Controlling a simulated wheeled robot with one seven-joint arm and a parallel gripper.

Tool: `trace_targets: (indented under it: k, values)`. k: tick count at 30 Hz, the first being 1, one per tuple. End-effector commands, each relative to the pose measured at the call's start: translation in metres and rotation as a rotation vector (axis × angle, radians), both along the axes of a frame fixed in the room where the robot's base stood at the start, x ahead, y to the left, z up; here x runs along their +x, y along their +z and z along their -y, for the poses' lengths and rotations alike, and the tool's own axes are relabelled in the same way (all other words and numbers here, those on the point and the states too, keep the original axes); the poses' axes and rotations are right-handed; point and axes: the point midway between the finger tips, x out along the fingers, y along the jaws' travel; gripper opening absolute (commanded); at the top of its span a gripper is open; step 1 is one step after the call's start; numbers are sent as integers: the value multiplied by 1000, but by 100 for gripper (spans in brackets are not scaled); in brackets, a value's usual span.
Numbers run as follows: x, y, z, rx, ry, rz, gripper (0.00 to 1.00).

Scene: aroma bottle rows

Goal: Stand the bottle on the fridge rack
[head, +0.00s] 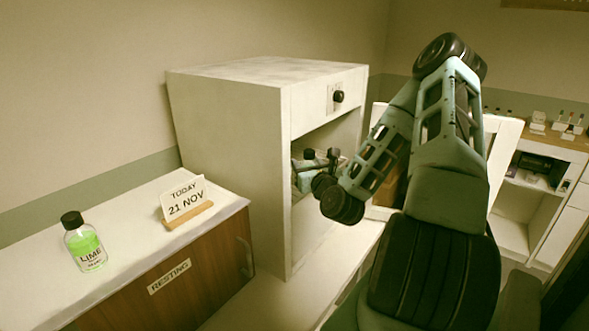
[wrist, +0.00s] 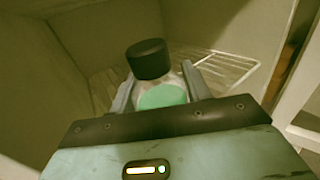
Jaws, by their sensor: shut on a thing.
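The bottle (wrist: 162,96) has a black cap and pale green contents, and it stands between the two fingers of my gripper (wrist: 158,84) in the wrist view. My gripper is shut on it, inside the open fridge (head: 225,150). The wire fridge rack (wrist: 228,68) shows behind and to the right of the bottle. The bottle's base is hidden by my gripper's body, so I cannot tell whether it touches the rack. In the head view my gripper (head: 313,172) is inside the fridge opening, partly hidden by my wrist.
A lime bottle (head: 84,243) and a date sign (head: 185,202) stand on the side counter (head: 130,225) at left. The fridge's side walls are close around my gripper. The open door (head: 503,138) is behind my arm at right. Shelves with small items stand at far right.

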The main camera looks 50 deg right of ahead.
Motion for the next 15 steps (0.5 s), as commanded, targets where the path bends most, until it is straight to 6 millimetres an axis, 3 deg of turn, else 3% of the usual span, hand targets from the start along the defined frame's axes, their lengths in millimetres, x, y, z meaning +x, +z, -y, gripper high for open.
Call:
trace_targets:
  k: [5, 9, 15]
  values:
    - [7, -3, 2, -3, 1, 1, 19]
    - [31, 3, 15, 1, 2, 0, 19]
    - [48, 2, 24, 1, 1, 0, 19]
